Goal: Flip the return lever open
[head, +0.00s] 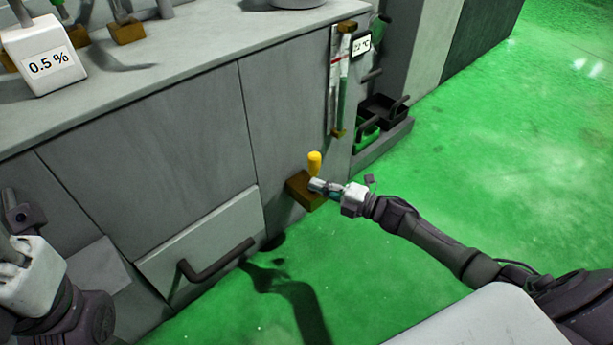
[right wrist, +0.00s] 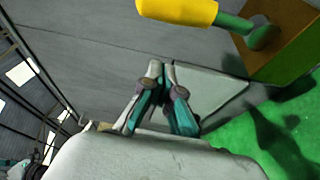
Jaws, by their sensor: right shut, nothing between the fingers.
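The return lever (head: 314,163) has a yellow grip that stands upright above a brown block (head: 303,192) low on the grey cabinet front. In the right wrist view the yellow grip (right wrist: 178,10) shows at the top edge, on a green stem (right wrist: 236,24) set in the brown block (right wrist: 290,40). My right gripper (head: 316,185) is shut and empty, just below the yellow grip and in front of the block. In the right wrist view its fingertips (right wrist: 162,68) are together, apart from the grip. My left gripper (head: 14,240) is partly in view at the left edge; its fingers are unclear.
A drawer (head: 205,245) with a dark bar handle (head: 215,265) is left of the lever. A strip gauge (head: 340,85) hangs on the cabinet above it. A black tray (head: 384,110) sits beyond the corner. A white 0.5 % block (head: 45,65) stands on top. Green floor (head: 500,170) is clear at right.

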